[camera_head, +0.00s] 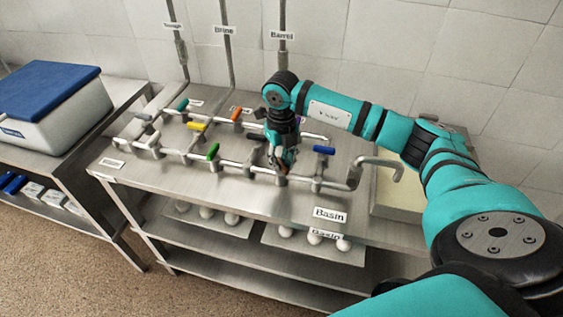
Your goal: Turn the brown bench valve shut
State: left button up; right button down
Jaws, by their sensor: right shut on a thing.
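My right gripper (281,162) reaches down from above onto the front pipe line of the steel bench (225,190). It is shut on a valve handle in the row, between the green-handled valve (212,151) and the blue-handled valve (324,150). The fingers cover most of this handle. Only a small brownish bit shows between them, which fits the brown valve, and its exact angle cannot be told. My left gripper is not in view.
Orange (237,114), yellow (196,126) and teal (183,104) valve handles stand close by on the pipes. A bent spout (380,163) hangs over a basin at the right. A blue-lidded cooler (52,108) stands on the left table.

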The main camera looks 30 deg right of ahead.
aim_at(281, 162)
jog(key=m, duration=0.4)
jog(key=shift+m+b, duration=0.3)
jog(key=shift+b, duration=0.05)
jog(key=m, duration=0.4)
jog(key=shift+r, duration=0.1)
jog(key=shift+w+m, duration=0.1)
jog(key=shift+m, duration=0.2)
jog(key=c, duration=1.3)
grip_release()
jog(key=shift+o, duration=0.2)
notch_tip(281, 162, up, 12)
